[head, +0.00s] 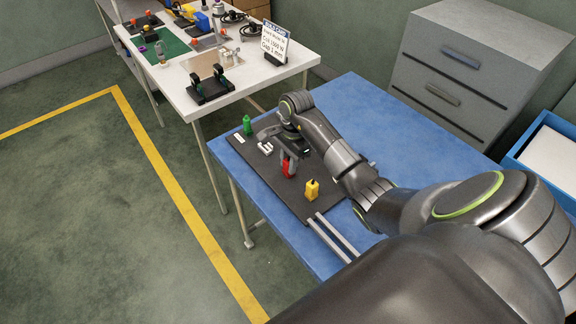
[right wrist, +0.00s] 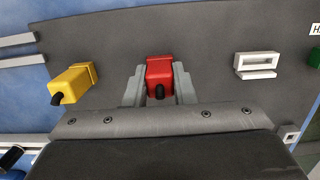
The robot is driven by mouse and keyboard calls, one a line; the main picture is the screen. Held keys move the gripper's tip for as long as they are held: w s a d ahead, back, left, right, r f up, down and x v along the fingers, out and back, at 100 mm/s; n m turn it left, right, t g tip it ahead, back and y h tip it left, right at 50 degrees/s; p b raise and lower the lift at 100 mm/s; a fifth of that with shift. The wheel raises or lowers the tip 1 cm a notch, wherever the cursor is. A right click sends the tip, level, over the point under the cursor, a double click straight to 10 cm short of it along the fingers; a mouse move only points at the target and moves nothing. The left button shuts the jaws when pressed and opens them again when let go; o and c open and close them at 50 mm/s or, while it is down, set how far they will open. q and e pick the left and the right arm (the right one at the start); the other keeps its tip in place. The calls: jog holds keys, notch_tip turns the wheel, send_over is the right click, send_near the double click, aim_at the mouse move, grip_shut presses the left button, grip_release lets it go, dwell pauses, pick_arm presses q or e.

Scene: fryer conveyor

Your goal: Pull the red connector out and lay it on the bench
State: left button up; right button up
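The red connector (head: 286,169) is at the dark board (head: 268,182) on the blue bench (head: 350,100). My right gripper (head: 288,163) reaches down over it. In the right wrist view the red connector (right wrist: 160,72), with a black cable end, sits between the two grey fingers (right wrist: 159,84), which press against both its sides. The gripper looks shut on it. The base of the connector is hidden, so I cannot tell whether it is seated in a socket. My left gripper is not in view.
A yellow connector (head: 312,189) stands nearer on the board and a green one (head: 247,125) at its far end. An empty white holder (right wrist: 257,65) lies between. Pale rails (head: 332,236) lie at the near edge. Blue bench surface beyond the board is clear.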

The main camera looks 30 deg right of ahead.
aim_at(287, 161)
grip_shut()
jog(key=shift+r+p, duration=0.55)
jog(key=shift+r, duration=0.6)
dwell(0.6)
jog(key=shift+r, duration=0.5)
jog(key=shift+r+p, duration=0.5)
jog(key=shift+r, duration=0.4)
jog(key=shift+r+p, duration=0.45)
jog(key=shift+r, duration=1.05)
